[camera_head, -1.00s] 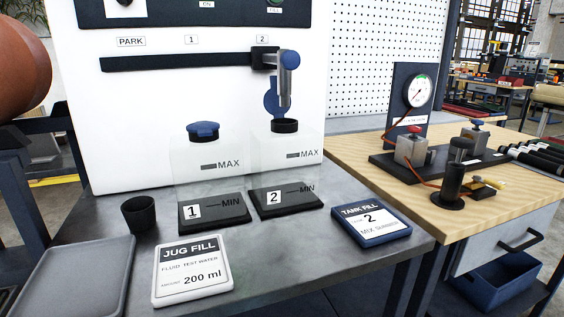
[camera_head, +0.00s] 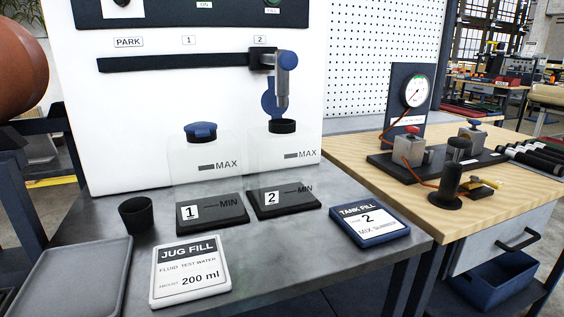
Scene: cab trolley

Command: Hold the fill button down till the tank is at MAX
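The fill button (camera_head: 272,3) is a green round knob at the top edge of the panel, partly cut off. Tank 2 (camera_head: 285,165) is a clear box on a black base, with MAX and MIN marks; its blue lid is flipped up and its neck is open. The spout (camera_head: 285,82) hangs above that neck from a slider at mark 2 on the black rail (camera_head: 180,62). Tank 1 (camera_head: 205,160) stands to its left with its blue cap shut. I cannot make out a liquid level in either tank. Neither gripper is in view.
The TANK FILL card (camera_head: 369,224) reads 2, beside the tanks. The JUG FILL card (camera_head: 189,271), a black cup (camera_head: 137,213) and a grey tray (camera_head: 72,290) are at the front left. A wooden bench with a gauge (camera_head: 416,91) stands at the right.

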